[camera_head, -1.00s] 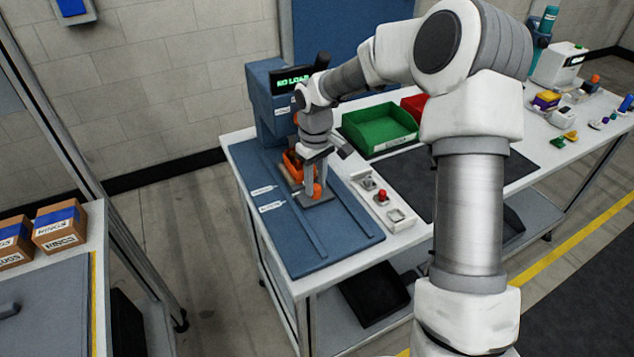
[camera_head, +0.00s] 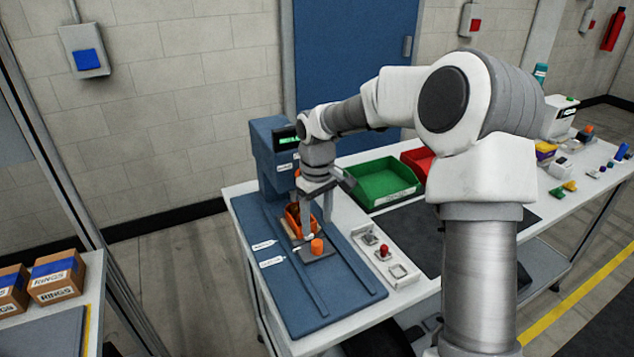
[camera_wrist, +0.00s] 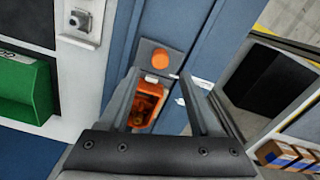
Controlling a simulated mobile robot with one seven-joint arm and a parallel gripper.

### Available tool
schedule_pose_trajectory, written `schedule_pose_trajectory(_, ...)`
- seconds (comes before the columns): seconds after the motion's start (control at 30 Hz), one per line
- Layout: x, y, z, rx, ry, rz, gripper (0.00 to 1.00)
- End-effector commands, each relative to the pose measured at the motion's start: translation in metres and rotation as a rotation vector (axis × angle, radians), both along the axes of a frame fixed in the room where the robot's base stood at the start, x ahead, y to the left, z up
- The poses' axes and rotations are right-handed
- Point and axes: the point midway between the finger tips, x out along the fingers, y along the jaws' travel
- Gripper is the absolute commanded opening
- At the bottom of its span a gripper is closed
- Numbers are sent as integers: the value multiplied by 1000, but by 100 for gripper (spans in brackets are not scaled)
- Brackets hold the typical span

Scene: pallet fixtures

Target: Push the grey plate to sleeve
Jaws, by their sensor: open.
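The grey plate (camera_head: 322,254) lies flat on the blue bed (camera_head: 345,311) of a fixture, with an upright orange knob (camera_head: 317,246) on it. An orange open part (camera_head: 294,222) sits just behind the knob, toward the blue machine. In the wrist view the plate (camera_wrist: 149,47) and knob (camera_wrist: 161,60) show beyond the fingertips, with the orange part (camera_wrist: 148,104) between the fingers. My gripper (camera_head: 314,222) is open and points down over the orange part. It also shows in the wrist view (camera_wrist: 162,72). I cannot tell whether a finger touches anything. No sleeve is clearly identifiable.
A blue upright machine (camera_head: 268,150) with a green display stands at the bed's far end. Long rails line the bed. A switch panel (camera_head: 377,258) with a red button, a green bin (camera_head: 382,184) and a red bin (camera_head: 416,160) stand to the right. The bed's near end is clear.

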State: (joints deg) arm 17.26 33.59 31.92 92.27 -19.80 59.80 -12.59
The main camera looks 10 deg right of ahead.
Motion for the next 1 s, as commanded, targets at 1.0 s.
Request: schedule_pose_trajectory(1.0,0,0,117,0,0,1,64)
